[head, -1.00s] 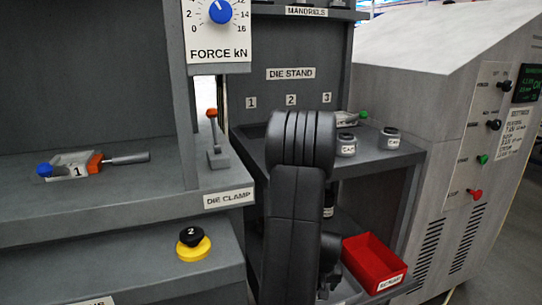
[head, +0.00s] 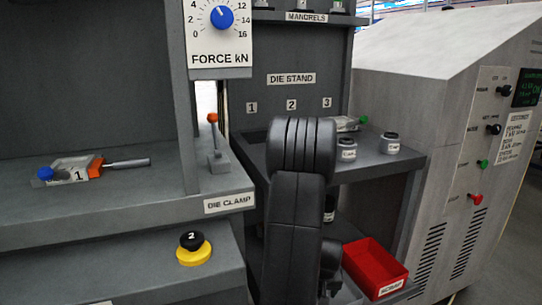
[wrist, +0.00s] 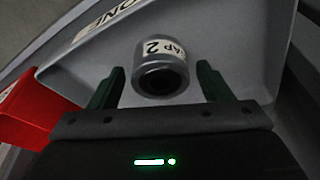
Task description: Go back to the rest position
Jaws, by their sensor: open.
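My gripper (wrist: 160,82) shows in the wrist view with its two dark green fingers spread apart. A grey cylinder (wrist: 162,77) with a white label reading "AP 2" lies between and just beyond the fingertips, apart from both. It is in a light grey tray (wrist: 225,30) with a label ending in "ONE". In the head view my black arm stands folded in the middle, and my gripper is hidden behind it or below the frame.
A red bin (head: 372,268) is low, right of my arm; it also shows in the wrist view (wrist: 32,105). Two small labelled jars (head: 390,143) stand on the die stand shelf. A die clamp (head: 75,172) and yellow-black knob (head: 194,250) are left. A grey machine cabinet (head: 440,130) is right.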

